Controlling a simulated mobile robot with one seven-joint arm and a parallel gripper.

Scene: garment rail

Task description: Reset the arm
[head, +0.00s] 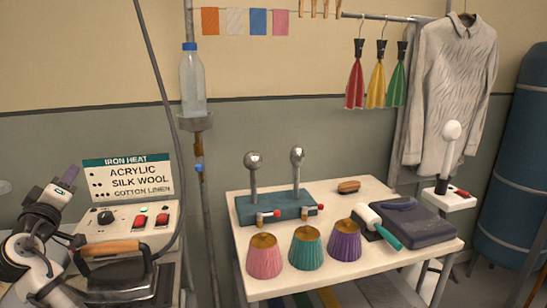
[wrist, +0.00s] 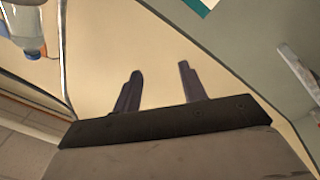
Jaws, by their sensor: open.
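My arm is folded at the far left of the head view, with my gripper (head: 68,178) raised and pointing up beside the iron heat sign. In the wrist view my gripper (wrist: 158,85) shows two dark fingers spread apart with nothing between them. It is open and empty. Behind the fingers is plain cream wall, with the grey lower wall beyond.
Close to my arm are the iron heat sign (head: 128,177), the control box (head: 130,222) and an iron (head: 112,270). A white table (head: 400,276) holds pink (head: 264,258), teal (head: 307,250) and purple (head: 344,242) cups. A bottle (head: 192,82) stands on a pole shelf.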

